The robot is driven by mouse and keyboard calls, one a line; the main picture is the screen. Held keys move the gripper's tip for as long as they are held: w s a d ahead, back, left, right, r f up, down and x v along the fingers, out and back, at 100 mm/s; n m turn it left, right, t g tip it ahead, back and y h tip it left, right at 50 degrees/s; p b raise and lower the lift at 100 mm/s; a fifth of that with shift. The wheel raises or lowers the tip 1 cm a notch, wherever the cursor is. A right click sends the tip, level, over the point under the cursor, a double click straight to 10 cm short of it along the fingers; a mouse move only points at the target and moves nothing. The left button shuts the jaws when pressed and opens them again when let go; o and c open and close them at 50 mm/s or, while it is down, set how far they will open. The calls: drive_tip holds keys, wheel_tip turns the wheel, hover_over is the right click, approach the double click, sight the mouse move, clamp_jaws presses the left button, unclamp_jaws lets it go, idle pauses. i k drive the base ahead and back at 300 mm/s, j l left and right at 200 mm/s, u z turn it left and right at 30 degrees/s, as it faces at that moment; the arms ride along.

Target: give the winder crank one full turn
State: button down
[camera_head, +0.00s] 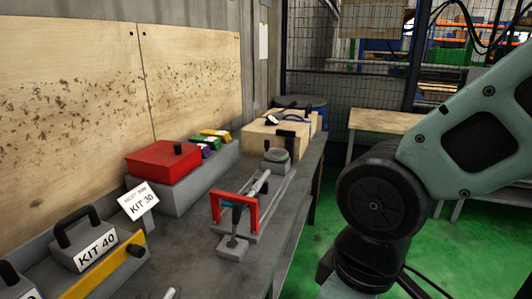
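A grey round drum-like piece (277,158) stands on the bench right of the middle, with a black upright handle (286,138) at its side. It may be the winder with its crank; the view is too small to be sure. Only links of my arm show, at the right side of the view, over the green floor. My gripper is out of view, so whether it is open or shut does not show. Nothing of mine touches the drum-like piece in this view.
On the bench (192,236) stand a red-framed fixture (253,211) with a rod, a red-lidded box (160,160), KIT 30 (139,201) and KIT 40 (82,245) pieces, and a wooden box (262,137). A wooden table (384,121) stands behind.

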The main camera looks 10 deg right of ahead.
sight(277, 154)
drive_tip(key=i+l+z, duration=0.3)
drive_tip(key=i, duration=0.25)
drive_tip(key=i+l+z, duration=0.3)
drive_tip(key=i, duration=0.3)
drive_tip(key=i+z, duration=0.3)
drive_tip(key=i, duration=0.25)
drive_tip(key=i+j+u, duration=0.1)
drive_tip(key=i+u, duration=0.75)
drive_tip(key=i+l+u, duration=0.2)
drive_tip(key=i+u, duration=0.25)
